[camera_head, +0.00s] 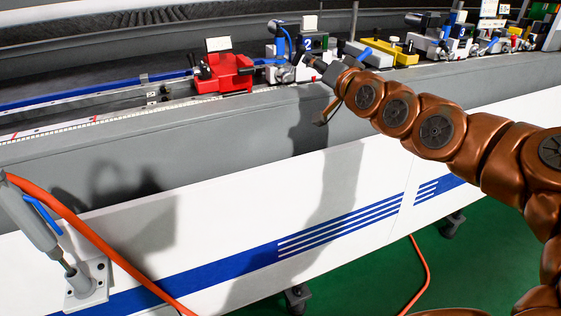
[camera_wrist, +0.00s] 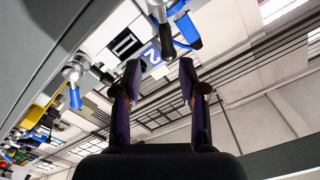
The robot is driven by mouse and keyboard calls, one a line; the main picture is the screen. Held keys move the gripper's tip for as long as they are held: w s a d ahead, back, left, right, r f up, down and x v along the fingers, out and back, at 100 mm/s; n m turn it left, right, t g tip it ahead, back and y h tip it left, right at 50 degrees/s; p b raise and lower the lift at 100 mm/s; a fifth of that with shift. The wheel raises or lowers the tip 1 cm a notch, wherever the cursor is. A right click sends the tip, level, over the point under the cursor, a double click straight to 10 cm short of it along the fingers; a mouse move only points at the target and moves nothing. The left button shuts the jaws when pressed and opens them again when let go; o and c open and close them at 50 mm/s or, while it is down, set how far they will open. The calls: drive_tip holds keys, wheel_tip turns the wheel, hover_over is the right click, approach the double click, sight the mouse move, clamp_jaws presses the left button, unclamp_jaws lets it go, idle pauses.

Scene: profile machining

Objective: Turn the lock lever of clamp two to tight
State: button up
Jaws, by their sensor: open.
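Clamp two (camera_head: 308,44), marked with a blue "2" plate, stands on the machine's rail at the top centre of the head view. In the wrist view its "2" plate (camera_wrist: 152,54) shows behind and between the fingertips. A dark blue lever handle (camera_wrist: 188,30) is beyond the right fingertip, and a blue-tipped metal lever (camera_wrist: 75,97) is to the left; I cannot tell for certain which is the lock lever. My gripper (camera_wrist: 160,74) is open and empty, its two fingers apart. In the head view my gripper (camera_head: 314,62) is close to clamp two and overlaps its lower part.
A red clamp (camera_head: 224,72) stands left of clamp two on the rail. A yellow block (camera_head: 388,51) and several more clamps stand to the right. The grey machine edge (camera_head: 200,130) runs below the rail. An orange cable (camera_head: 90,245) hangs at lower left.

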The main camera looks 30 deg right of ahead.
drive_tip(key=s+a+f+n+g+y+p, duration=0.1)
drive_tip(key=s+a+n+g+y+p, duration=0.2)
drive_tip(key=a+p, duration=0.4)
drive_tip(key=s+a+f+n+g+y+p, duration=0.15)
drive_tip(key=a+g+p, duration=0.3)
drive_tip(key=a, duration=0.55)
drive_tip(key=s+a+n+g+h+p, duration=0.1)
drive_tip(key=s+g+p, duration=0.3)
drive_tip(key=s, duration=0.4)
drive_tip(key=s+a+n+g+h+p, duration=0.1)
drive_tip(key=s+a+n+g+p, duration=0.1)
drive_tip(key=s+p, duration=0.4)
drive_tip(key=shift+s+a+r+g+p, duration=0.15)
drive_tip(key=shift+s+a+g+p, duration=0.2)
drive_tip(key=shift+s+a+g, duration=0.8)
drive_tip(key=shift+s+a+t, duration=0.1)
drive_tip(key=shift+s+t, duration=0.2)
drive_tip(key=shift+s, duration=0.05)
